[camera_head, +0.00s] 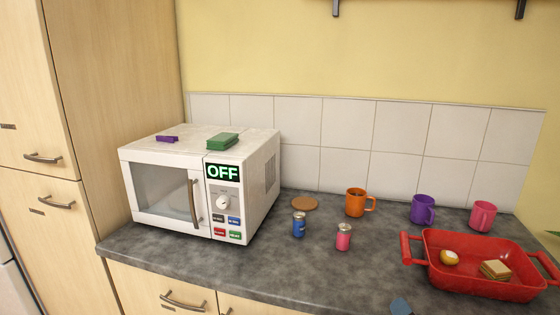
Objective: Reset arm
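Neither of my grippers is clearly visible in the head view, and no arm reaches over the counter. A small blue-grey piece (401,306) shows at the bottom edge, and I cannot tell what it is. The task names no object.
A white microwave (226,207) marked OFF stands left on the grey counter (280,262), with a purple block (167,139) and a green block (222,141) on top. Blue (299,224) and pink (343,237) shakers, several mugs and a red tray (470,283) holding food stand right.

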